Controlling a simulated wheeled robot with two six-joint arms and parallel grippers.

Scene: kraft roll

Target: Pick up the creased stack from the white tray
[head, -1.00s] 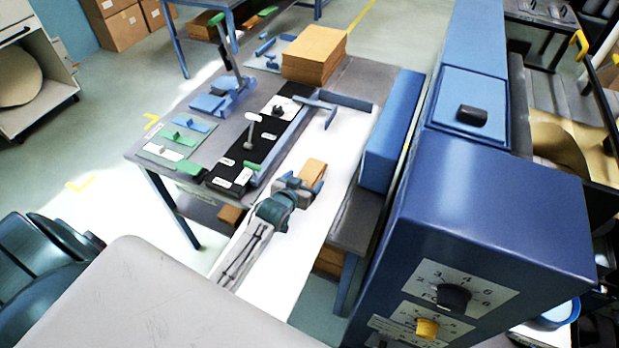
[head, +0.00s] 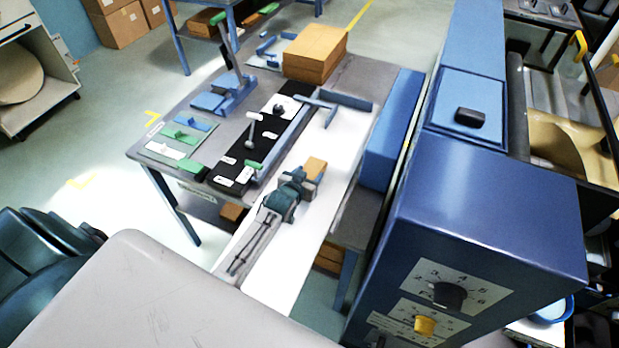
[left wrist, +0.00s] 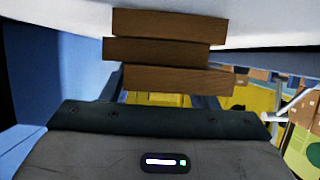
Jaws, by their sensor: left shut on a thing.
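The creased stack (head: 316,167) is a small brown block on the long white tray (head: 342,150) in the head view. My left gripper (head: 302,181) is at the stack's near end and shut on it. In the left wrist view the stack (left wrist: 165,50) shows as three brown layers, offset sideways from one another, in front of my left gripper (left wrist: 165,92). A white surface lies behind its top layer. I cannot tell whether the stack still touches the tray. My right gripper is not in view.
A blue bar-like housing (head: 392,130) runs along the tray's right side. A black panel (head: 250,150) with levers and white labels lies to its left. A larger brown stack (head: 315,50) stands at the table's far end. A blue cabinet (head: 470,215) with knobs stands at right.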

